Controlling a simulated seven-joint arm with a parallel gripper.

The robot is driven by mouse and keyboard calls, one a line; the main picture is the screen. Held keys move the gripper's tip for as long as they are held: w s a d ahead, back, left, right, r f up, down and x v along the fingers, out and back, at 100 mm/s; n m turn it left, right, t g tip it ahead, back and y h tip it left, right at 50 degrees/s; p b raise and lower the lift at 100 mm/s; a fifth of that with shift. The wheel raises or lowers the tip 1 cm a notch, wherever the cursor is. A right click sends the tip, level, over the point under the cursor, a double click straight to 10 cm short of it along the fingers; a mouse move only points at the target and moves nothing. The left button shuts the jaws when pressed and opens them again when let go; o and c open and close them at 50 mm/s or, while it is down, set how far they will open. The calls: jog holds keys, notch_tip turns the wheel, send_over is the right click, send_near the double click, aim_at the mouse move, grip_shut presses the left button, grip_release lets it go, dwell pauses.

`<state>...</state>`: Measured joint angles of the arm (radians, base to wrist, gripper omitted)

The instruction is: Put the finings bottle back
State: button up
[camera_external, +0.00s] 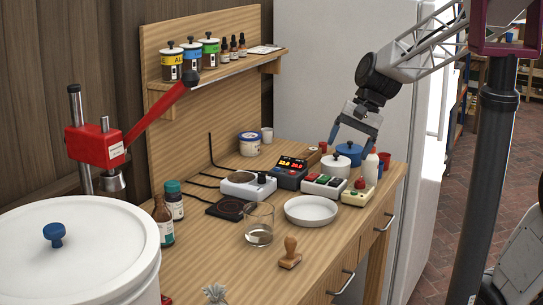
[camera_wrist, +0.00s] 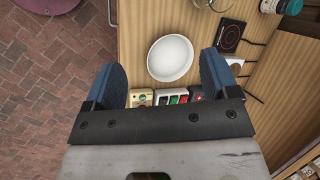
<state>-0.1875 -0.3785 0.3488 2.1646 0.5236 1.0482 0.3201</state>
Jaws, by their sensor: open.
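My gripper (camera_external: 354,134) is open and empty above the right end of the wooden bench (camera_external: 330,232). In the wrist view my gripper's (camera_wrist: 161,78) blue fingers stand wide apart with nothing between them. A small white bottle (camera_external: 370,168) stands on the bench below the gripper, beside the pots. A brown bottle (camera_external: 162,220) and a dark bottle with a teal cap (camera_external: 173,199) stand at the bench's left. Several small dropper bottles (camera_external: 233,47) stand on the wall shelf (camera_external: 218,72). No label is readable, so I cannot tell which is the finings bottle.
A white dish (camera_external: 311,210), a glass beaker (camera_external: 259,224), a stamp (camera_external: 290,254) and control boxes (camera_external: 290,172) occupy the bench. A red lever press (camera_external: 97,145) rises at left.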

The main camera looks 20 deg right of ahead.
jog(key=s+d+r+n+t+h, duration=0.1)
jog(key=s+d+n+t+h, duration=0.2)
jog(key=s+d, duration=1.2)
jog(key=shift+s+d+r+n+h, duration=0.2)
jog(key=shift+d+n+h, duration=0.6)
jog(key=shift+h, duration=0.4)
